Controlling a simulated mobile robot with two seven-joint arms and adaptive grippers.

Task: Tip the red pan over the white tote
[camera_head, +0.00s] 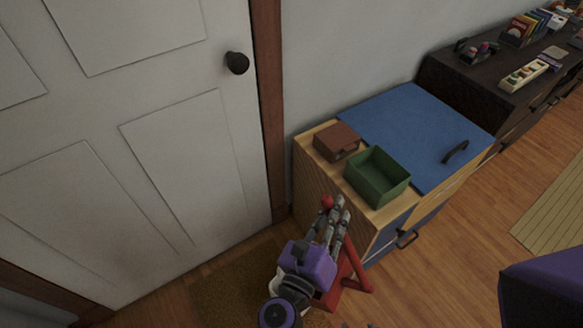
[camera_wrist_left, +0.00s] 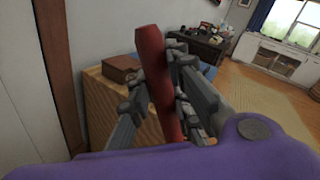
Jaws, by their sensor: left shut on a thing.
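My left gripper (camera_head: 336,212) is in front of the wooden cabinet, low and near its front left corner. It is shut on a red bar, which looks like the handle of the red pan (camera_wrist_left: 154,75). In the left wrist view the bar stands up, slightly tilted, between the fingers (camera_wrist_left: 160,62). In the head view its red end (camera_head: 327,202) shows beside the fingertips. Red pieces (camera_head: 355,268) also show below the gripper; I cannot tell whether they belong to the pan. The pan's bowl is not clearly visible. No white tote shows.
The wooden cabinet with a blue top (camera_head: 405,125) carries a green open box (camera_head: 405,188) and a brown box (camera_head: 337,142). A white door (camera_head: 190,170) is at left. A dark shelf (camera_head: 495,98) with small items stands behind right. Wooden floor (camera_head: 470,240) is clear at right.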

